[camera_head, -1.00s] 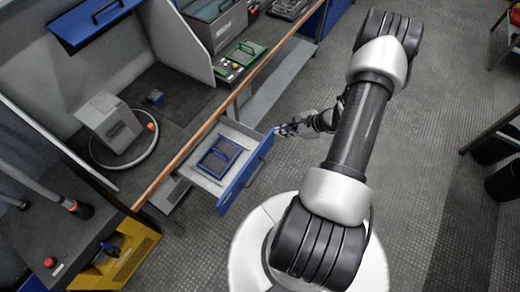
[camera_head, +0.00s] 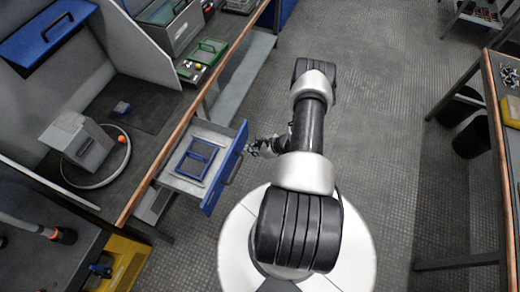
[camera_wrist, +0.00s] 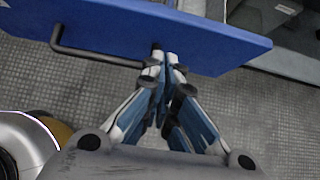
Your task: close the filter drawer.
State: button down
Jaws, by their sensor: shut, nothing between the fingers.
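The filter drawer (camera_head: 183,180) is pulled out from under the workbench in the head view, with its blue front panel facing right. A blue-framed filter (camera_head: 195,160) lies inside it. My gripper (camera_head: 251,148) is just to the right of the drawer front, near its far end. In the wrist view the blue drawer front (camera_wrist: 215,42) spans the top, with a dark bar handle (camera_wrist: 62,42) at left. My gripper (camera_wrist: 165,55) is shut and empty, its tips at the panel's lower part beside the handle. I cannot tell whether they touch it.
The workbench's wooden edge (camera_head: 140,193) runs above the drawer. A grey device (camera_head: 78,142) and a green tray (camera_head: 203,60) stand on the bench. A yellow box (camera_head: 121,262) is below at left. Another bench (camera_head: 498,135) is at right; open floor (camera_head: 385,130) lies between.

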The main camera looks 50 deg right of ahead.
aim_at(236, 148)
jog(key=shift+w+a, duration=0.25)
jog(key=shift+w, duration=0.35)
jog(key=shift+w+a, duration=0.2)
jog(key=shift+w, duration=0.45)
jog(key=shift+w+a, duration=0.25)
jog(key=shift+w, duration=0.35)
